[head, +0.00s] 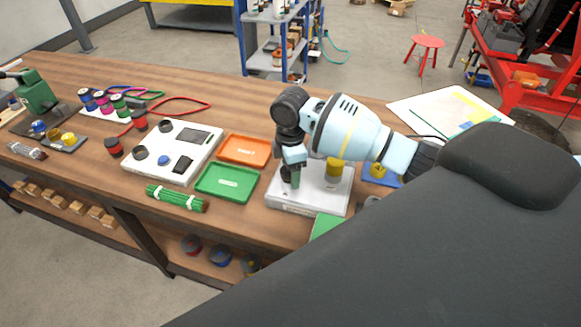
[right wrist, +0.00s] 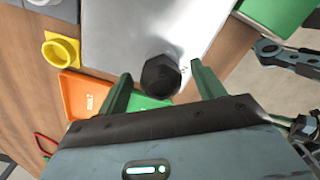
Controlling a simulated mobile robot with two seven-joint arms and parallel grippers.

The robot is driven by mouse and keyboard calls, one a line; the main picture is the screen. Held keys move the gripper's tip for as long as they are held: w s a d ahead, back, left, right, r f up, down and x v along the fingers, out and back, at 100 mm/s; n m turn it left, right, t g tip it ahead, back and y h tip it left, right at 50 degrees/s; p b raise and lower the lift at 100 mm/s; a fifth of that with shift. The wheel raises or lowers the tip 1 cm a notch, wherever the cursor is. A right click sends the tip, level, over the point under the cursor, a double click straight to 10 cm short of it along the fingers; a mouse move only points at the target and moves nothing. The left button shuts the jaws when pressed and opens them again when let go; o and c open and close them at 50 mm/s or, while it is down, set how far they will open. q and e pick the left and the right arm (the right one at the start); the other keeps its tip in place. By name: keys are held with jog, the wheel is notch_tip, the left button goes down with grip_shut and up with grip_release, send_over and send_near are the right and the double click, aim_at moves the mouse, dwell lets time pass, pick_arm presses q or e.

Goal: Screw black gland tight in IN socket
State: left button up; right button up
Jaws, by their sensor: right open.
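My right gripper (right wrist: 161,72) is open, with one green finger on each side of the gland and visible gaps between. In the head view my right gripper (head: 290,178) points down over the left part of the plate (head: 312,200), and the gland is hidden there. The socket under the gland is hidden. My left gripper is not in view.
The orange tray (head: 245,151) and green tray (head: 226,184) lie left of the plate. A green bundle (head: 176,198) lies near the front edge. A white panel (head: 172,150) is farther left.

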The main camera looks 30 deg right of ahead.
jog(key=n, duration=0.4)
jog(key=shift+n, duration=0.3)
jog(key=c, duration=1)
jog(key=shift+m, duration=0.4)
jog(key=shift+c, duration=0.2)
jog(key=shift+m, duration=0.4)
jog(key=m, duration=0.3)
